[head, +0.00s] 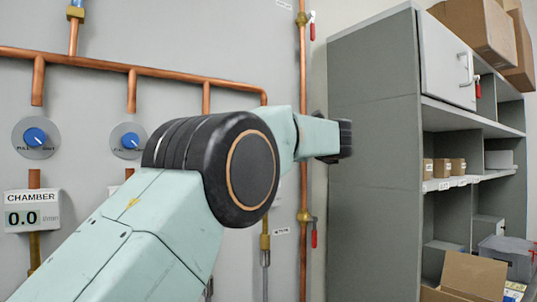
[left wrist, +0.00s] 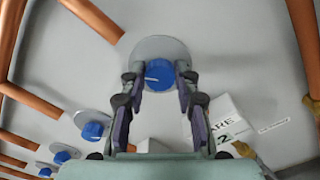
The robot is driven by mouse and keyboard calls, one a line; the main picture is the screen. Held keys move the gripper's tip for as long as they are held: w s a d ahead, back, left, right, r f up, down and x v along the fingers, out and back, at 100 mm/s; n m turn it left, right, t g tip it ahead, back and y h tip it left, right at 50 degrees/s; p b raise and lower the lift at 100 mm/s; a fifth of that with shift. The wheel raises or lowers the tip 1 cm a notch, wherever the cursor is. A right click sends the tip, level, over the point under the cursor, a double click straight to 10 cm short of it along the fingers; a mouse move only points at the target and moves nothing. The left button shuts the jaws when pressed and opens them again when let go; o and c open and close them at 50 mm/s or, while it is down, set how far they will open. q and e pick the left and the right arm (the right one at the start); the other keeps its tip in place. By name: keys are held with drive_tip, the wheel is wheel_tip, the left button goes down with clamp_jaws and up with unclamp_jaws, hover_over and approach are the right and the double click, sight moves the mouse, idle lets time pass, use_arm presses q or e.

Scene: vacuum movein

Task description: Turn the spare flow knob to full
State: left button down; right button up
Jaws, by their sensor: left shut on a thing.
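The spare flow knob (left wrist: 160,75) is a blue round knob on a grey disc (left wrist: 161,48), seen in the left wrist view. A white pointer mark on it points left in that view. My left gripper (left wrist: 160,80) has one finger on each side of the knob and is shut on it. A white readout box (left wrist: 227,118) beside it shows "ARE" and a "2"; the rest is hidden by a finger. In the head view my own arm hides the spare knob and the gripper. My right gripper is in neither view.
Other blue knobs (head: 36,137) (head: 130,141) sit on the wall, with a chamber readout (head: 33,210) at 0.0. Copper pipes (head: 160,72) run along the wall. A grey shelf unit (head: 375,150) with boxes stands on the right, close to my arm.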

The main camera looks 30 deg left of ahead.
use_arm(q)
drive_tip(key=n+b, duration=0.1)
drive_tip(key=n, duration=0.1)
drive_tip(key=f+n+b, duration=0.1)
drive_tip(key=n, duration=0.2)
drive_tip(key=shift+n+b, duration=0.3)
drive_tip(key=shift+b, duration=0.05)
drive_tip(key=n+b, duration=0.1)
drive_tip(key=n, duration=0.3)
drive_tip(key=shift+b, duration=0.3)
drive_tip(key=n+b, duration=0.1)
drive_tip(key=n, duration=0.4)
drive_tip(key=shift+r, duration=0.1)
drive_tip(key=n, duration=0.5)
drive_tip(key=shift+b, duration=0.3)
drive_tip(key=shift+n, duration=0.3)
drive_tip(key=c, duration=1.4)
unclamp_jaws()
drive_tip(key=o, duration=0.4)
drive_tip(key=shift+s+d+r, duration=0.1)
drive_tip(key=shift+r, duration=0.15)
